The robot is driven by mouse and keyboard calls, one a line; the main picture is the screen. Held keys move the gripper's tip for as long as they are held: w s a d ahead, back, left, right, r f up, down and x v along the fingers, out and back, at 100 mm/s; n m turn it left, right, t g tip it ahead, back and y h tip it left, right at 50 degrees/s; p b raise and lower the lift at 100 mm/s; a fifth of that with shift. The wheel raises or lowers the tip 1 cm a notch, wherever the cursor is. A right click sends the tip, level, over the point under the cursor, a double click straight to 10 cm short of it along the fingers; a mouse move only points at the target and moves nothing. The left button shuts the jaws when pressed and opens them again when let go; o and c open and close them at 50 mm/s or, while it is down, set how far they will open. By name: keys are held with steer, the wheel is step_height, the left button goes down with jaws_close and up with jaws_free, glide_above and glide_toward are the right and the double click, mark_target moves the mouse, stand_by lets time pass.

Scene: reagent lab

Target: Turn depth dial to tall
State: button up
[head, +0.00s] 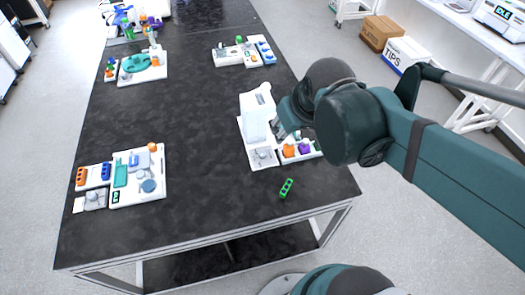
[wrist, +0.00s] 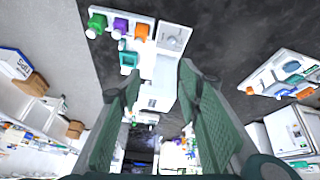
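A white tower-like device (head: 257,112) stands at the right side of the black bench, with a grey square plate (head: 263,156) at its foot. My gripper (head: 283,130) is beside the tower's right side, partly hidden by my own arm. In the wrist view my gripper (wrist: 158,75) is open, its two green fingers apart, with the white device (wrist: 162,90) seen between and beyond them. A small teal part (wrist: 128,61) shows beside the device, left of the fingers. I cannot make out a marked depth dial or its setting in either view.
Orange (head: 289,151) and purple (head: 304,147) capped bottles stand close below my gripper; a green one (wrist: 97,25) shows in the wrist view. A green block (head: 286,188) lies near the bench's front edge. Another station (head: 155,192) is at left; the bench middle is clear.

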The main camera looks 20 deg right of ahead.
steer(key=w+a+f+n+g, duration=0.2)
steer(key=w+f+n+g, duration=0.15)
steer(key=w+f, duration=0.4)
steer(key=n+g+p, duration=0.1)
steer(key=n+g, duration=0.1)
steer(key=n, duration=0.3)
glide_above(263, 153)
step_height(263, 153, down, 10)
steer(key=shift+a+f+n, duration=0.1)
steer(key=shift+f+n, duration=0.15)
steer(key=shift+f, duration=0.25)
steer(key=shift+f, duration=0.1)
steer(key=shift+f+b, duration=0.5)
steer(key=shift+f, duration=3.3)
steer(key=c, duration=0.9)
